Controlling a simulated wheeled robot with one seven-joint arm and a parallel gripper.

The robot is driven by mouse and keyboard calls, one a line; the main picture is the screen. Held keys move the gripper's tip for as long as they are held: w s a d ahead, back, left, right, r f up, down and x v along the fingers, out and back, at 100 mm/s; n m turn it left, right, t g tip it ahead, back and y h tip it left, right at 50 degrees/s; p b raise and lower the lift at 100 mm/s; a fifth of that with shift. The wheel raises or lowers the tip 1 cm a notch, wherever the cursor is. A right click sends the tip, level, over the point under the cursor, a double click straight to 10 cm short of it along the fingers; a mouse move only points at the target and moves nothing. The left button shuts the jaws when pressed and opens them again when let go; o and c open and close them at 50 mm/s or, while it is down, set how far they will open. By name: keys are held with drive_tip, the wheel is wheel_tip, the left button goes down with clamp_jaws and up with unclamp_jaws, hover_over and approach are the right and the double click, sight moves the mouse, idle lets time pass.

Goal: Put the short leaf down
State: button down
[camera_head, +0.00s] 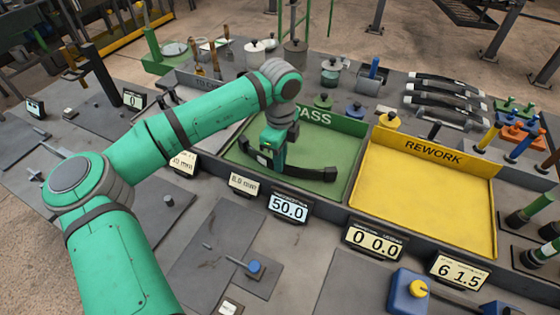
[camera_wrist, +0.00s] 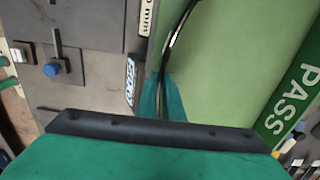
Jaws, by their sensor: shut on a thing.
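A dark, gently curved short leaf (camera_head: 310,173) is in the green PASS tray (camera_head: 344,152), low over its floor near the front wall. I cannot tell if it touches the floor. My gripper (camera_head: 269,158) is above the tray's left half, shut on the leaf near its middle. In the wrist view, the teal fingers of my gripper (camera_wrist: 162,95) pinch the leaf (camera_wrist: 174,38), seen edge-on as a thin dark curve. The part between the fingers is hidden.
The yellow REWORK tray (camera_head: 425,195) to the right is empty. Several dark leaves (camera_head: 445,100) lie on a rack behind it. Number displays (camera_head: 288,207) line the front edge. Pots and weights (camera_head: 330,72) stand behind the PASS tray.

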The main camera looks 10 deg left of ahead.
drive_tip(key=shift+w+d+f, duration=0.1)
drive_tip(key=shift+f, duration=0.05)
drive_tip(key=shift+d+f, duration=0.1)
drive_tip(key=c, duration=1.9)
unclamp_jaws()
drive_tip(key=shift+f, duration=0.1)
wheel_tip(320, 180, up, 12)
